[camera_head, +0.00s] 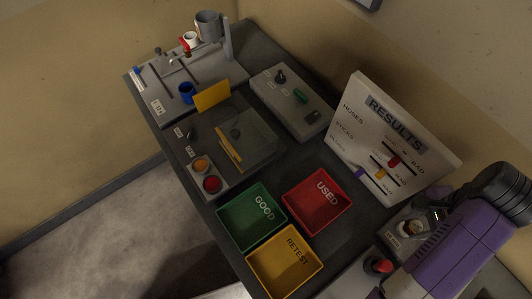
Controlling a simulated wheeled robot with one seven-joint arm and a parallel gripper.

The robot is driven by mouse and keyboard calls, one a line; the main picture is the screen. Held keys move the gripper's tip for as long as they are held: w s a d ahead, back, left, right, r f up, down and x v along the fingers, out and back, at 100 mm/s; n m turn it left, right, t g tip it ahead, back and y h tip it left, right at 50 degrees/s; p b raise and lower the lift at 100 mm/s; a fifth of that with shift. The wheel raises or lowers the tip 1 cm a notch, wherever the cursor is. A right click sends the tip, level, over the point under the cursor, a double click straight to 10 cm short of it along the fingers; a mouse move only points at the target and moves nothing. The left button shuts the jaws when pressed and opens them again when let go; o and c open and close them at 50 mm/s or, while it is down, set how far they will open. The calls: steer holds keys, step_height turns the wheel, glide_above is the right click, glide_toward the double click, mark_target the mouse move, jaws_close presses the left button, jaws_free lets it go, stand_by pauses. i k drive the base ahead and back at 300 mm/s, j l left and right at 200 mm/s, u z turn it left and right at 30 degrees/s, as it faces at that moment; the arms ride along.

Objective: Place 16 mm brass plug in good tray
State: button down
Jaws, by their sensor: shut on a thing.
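My gripper (436,214) is at the right, at the end of my purple arm, over a grey station with a small label. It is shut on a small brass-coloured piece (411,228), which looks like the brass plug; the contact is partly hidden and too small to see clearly. The green tray marked GOOD (238,236) is on the bench, left of and apart from my gripper. It looks empty.
The red USED tray (318,215) and yellow RETEST tray (285,272) stand beside the green one. A RESULTS board (372,140) stands upright between the back wall and the trays. A red knob (381,265) is near my arm. Test fixtures fill the bench's far left.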

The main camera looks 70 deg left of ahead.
mark_target(261, 211)
steer(key=k, duration=1.4)
